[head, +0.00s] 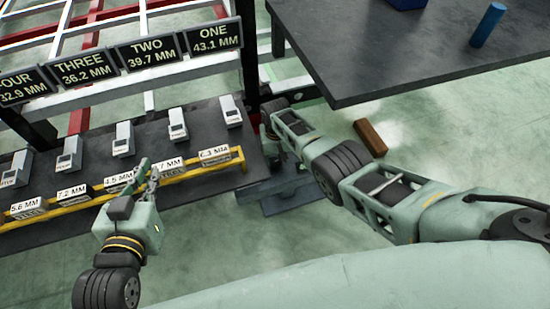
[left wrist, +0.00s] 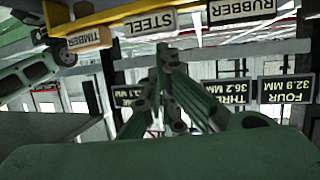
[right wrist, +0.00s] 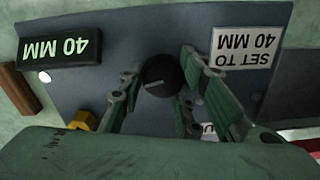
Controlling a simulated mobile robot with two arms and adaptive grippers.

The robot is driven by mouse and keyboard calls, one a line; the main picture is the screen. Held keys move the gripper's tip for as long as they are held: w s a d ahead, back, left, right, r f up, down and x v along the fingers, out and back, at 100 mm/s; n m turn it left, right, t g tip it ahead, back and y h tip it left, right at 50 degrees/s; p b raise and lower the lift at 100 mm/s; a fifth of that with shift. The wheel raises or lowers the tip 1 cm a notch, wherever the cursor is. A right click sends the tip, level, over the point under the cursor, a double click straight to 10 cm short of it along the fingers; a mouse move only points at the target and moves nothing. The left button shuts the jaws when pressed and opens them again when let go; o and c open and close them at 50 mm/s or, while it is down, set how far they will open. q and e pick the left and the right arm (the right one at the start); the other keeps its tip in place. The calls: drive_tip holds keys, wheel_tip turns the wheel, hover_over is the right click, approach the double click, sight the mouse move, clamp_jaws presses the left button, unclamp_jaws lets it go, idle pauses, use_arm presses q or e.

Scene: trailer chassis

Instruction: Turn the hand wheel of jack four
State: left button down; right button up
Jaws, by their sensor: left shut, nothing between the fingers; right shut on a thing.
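In the right wrist view my right gripper (right wrist: 160,70) is shut on a round black knob (right wrist: 163,78) with a pale line on its face. The knob sits on a blue-grey plate (right wrist: 150,38), between a 40 MM display (right wrist: 60,50) and a SET TO 40 MM label (right wrist: 245,55). In the head view my right gripper (head: 270,118) is by a dark post and its fingertips are hard to make out. My left gripper (head: 149,170) is shut and empty over the yellow rail; its fingers also show in the left wrist view (left wrist: 166,55). The FOUR sign (head: 18,88) reads 32.9 MM. I cannot tell which jack the knob belongs to.
A dark bench (head: 92,160) holds several grey devices behind a yellow rail (head: 75,206) with labels. A dark table (head: 400,50) stands at upper right. A brown block (head: 370,138) is on the floor, near my right arm. Signs ONE, TWO and THREE show other heights.

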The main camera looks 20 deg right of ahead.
sight(277, 162)
use_arm(q)
drive_tip(key=shift+s+a+f+g, duration=0.2)
drive_tip(key=shift+s+f+g, duration=0.2)
drive_tip(key=shift+f, duration=0.25)
drive_tip(key=shift+s+a+f+g, duration=0.15)
drive_tip(key=shift+s+f+g, duration=0.25)
drive_tip(key=shift+f, duration=0.25)
use_arm(e)
drive_tip(key=shift+d+m, duration=0.4)
drive_tip(key=shift+m, duration=0.8)
drive_tip(key=shift+s, duration=0.1)
drive_tip(key=o, duration=1)
use_arm(q)
drive_tip(key=shift+d, duration=0.1)
use_arm(e)
drive_tip(key=shift+o, duration=0.2)
drive_tip(key=shift+a, duration=0.2)
drive_tip(key=shift+r, duration=0.5)
wheel_tip(277, 162, up, 11)
drive_tip(key=shift+d, duration=0.1)
